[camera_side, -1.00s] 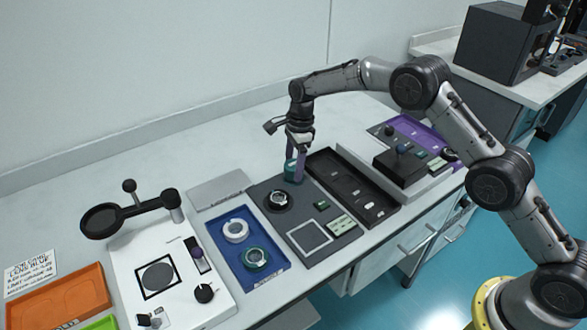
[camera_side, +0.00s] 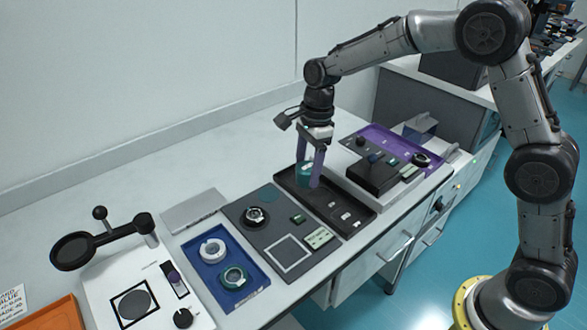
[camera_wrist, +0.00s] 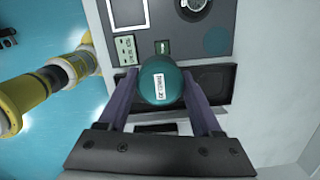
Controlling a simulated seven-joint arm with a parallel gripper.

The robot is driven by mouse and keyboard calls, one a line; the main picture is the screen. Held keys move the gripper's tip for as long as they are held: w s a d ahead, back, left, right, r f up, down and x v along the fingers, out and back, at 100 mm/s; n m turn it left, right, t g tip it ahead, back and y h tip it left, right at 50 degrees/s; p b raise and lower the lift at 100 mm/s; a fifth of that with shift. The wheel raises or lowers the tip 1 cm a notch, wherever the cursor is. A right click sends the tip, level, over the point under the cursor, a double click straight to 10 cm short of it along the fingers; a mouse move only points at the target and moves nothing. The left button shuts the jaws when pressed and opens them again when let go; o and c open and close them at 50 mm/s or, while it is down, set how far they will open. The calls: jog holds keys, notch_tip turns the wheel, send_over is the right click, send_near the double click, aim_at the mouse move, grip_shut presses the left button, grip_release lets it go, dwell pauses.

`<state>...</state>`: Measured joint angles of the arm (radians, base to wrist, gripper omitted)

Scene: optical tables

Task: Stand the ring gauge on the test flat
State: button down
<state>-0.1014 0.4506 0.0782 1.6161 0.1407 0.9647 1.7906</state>
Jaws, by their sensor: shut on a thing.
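My gripper (camera_side: 308,179) points down and is shut on a teal round piece (camera_side: 304,172) with a pale label on its face. The piece also shows between the two purple fingers in the wrist view (camera_wrist: 161,80); the label is too small to read surely. It is at the back part of a black tray (camera_side: 352,222); I cannot tell whether it touches the tray. A white ring (camera_side: 213,250) and a teal ring (camera_side: 234,277) lie in the blue tray. I cannot tell by looks which piece is the ring gauge, or which surface is the test flat.
A grey panel (camera_side: 252,224) with a black round fixture, a teal disc (camera_side: 269,195) and a white square outline lies left of the black tray. A purple tray (camera_side: 383,139) and a black box (camera_side: 372,176) are to the right. A magnifier (camera_side: 75,249) stands left.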

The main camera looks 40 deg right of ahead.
jog(key=s+a+r, duration=0.2)
jog(key=s+a, duration=0.3)
send_over(252, 215)
jog(key=f, duration=0.9)
jog(key=shift+s+d, duration=0.15)
jog(key=shift+d, duration=0.1)
jog(key=shift+f, duration=1.7)
jog(key=shift+f, duration=0.2)
jog(key=shift+c, duration=0.3)
grip_release()
jog(key=shift+r, duration=0.15)
notch_tip(252, 215, up, 12)
jog(key=d, duration=0.1)
jog(key=shift+d, duration=0.2)
